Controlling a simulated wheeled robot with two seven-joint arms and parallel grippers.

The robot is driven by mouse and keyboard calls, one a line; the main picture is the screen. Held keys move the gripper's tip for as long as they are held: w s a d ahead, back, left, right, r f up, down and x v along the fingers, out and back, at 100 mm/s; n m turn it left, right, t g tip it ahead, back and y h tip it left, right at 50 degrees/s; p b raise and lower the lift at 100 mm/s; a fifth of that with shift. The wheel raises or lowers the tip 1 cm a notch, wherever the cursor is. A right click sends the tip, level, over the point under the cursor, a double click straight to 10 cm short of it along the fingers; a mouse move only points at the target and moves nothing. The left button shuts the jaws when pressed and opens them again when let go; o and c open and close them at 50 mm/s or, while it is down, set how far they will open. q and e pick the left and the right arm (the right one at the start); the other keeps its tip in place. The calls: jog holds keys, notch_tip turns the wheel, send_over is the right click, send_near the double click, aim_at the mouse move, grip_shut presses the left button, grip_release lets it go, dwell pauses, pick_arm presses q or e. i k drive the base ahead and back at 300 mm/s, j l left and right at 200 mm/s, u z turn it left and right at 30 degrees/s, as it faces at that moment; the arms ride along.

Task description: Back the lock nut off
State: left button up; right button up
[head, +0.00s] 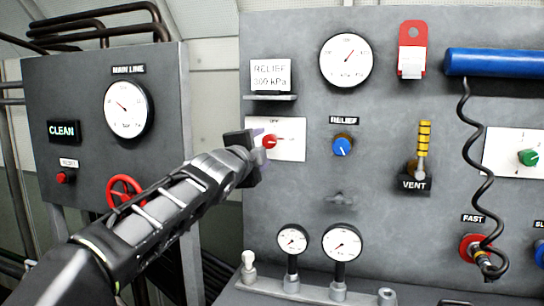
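A blue knob (341,147) sits under the RELIEF label on the grey panel. A thin brass-coloured edge shows around it; I cannot tell for certain whether this is the lock nut. My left gripper (262,157) is left of the blue knob, at the left edge of a white plate (292,150) with a red pointer knob (270,141). It is seen from behind and partly covers the plate's edge. Its fingertips are small and partly hidden, so I cannot tell whether it is open or touching the red knob. My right gripper is not in view.
A RELIEF 300 kPa card (270,75), a large gauge (346,60) and a red tag (411,50) are above. The yellow-handled VENT valve (423,150) and a coiled black hose (468,150) are at right. Two small gauges (341,243) stand below.

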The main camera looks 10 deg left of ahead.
aim_at(339, 199)
jog(key=k+j, duration=0.1)
jog(key=k, duration=0.9)
